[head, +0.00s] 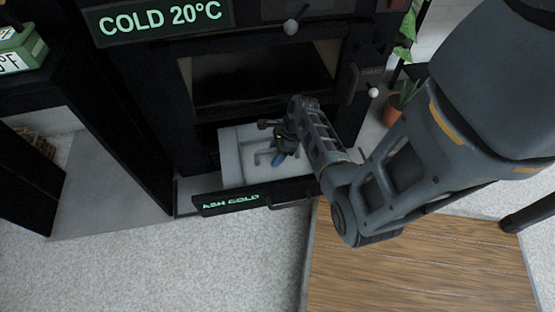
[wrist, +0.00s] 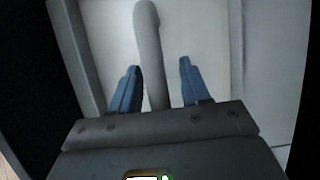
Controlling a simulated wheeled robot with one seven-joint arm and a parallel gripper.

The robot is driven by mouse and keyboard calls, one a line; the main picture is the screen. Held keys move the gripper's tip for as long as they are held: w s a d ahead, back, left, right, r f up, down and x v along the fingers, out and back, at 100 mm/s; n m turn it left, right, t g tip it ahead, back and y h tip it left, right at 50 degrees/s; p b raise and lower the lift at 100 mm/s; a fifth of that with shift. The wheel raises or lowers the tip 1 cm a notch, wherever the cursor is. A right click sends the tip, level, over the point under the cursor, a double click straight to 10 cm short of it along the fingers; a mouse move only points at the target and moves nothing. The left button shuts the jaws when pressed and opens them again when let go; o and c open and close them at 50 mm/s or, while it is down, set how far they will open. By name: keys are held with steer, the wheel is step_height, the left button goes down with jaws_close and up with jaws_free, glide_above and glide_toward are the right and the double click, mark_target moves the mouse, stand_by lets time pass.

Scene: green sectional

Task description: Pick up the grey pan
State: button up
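The grey pan (head: 232,158) is a pale grey open tray sitting in the pulled-out drawer (head: 230,199) marked "ASH COLD". A darker grey bar, seemingly its handle (head: 264,155), stands inside the pan's outline. My gripper (head: 279,158) reaches down over the pan from the right. In the wrist view, my gripper (wrist: 160,68) is open, with its blue fingers on either side of the handle (wrist: 150,50). The left finger is close to the handle, and a wider gap shows at the right finger. My arm hides the pan's right part in the head view.
The black stove stands around the drawer, with a dark opening (head: 262,78) above it and a "COLD 20°C" sign (head: 160,18). A potted plant (head: 398,105) stands at right. Carpet (head: 170,265) and a wooden floor panel (head: 420,265) lie in front, clear.

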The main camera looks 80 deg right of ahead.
jaws_close()
stand_by(1.2)
